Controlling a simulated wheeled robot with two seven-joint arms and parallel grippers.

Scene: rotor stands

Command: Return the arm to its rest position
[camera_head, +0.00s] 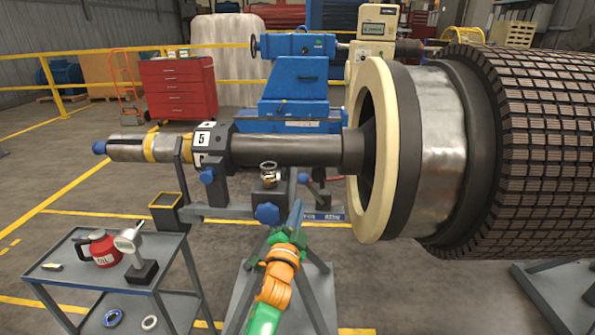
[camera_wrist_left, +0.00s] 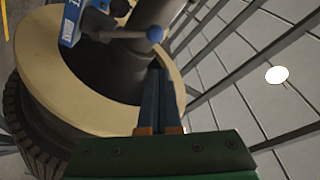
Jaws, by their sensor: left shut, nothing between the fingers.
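My left arm comes up from the bottom of the head view, with green and orange links. My left gripper (camera_head: 297,212) points up and away, below the rotor shaft (camera_head: 290,150), and looks clear of it. In the left wrist view the two narrow fingers (camera_wrist_left: 158,78) lie together, shut, with nothing between them. In that view they overlap the cream ring (camera_wrist_left: 38,52) and shaft, but I cannot tell the distance. My right gripper is not in view.
The large rotor (camera_head: 545,150) fills the right side. A grey stand with blue knobs (camera_head: 267,213) stands close by my gripper. A grey cart (camera_head: 75,268) with a red oil can (camera_head: 104,249) is at lower left. Open floor lies beyond the cart.

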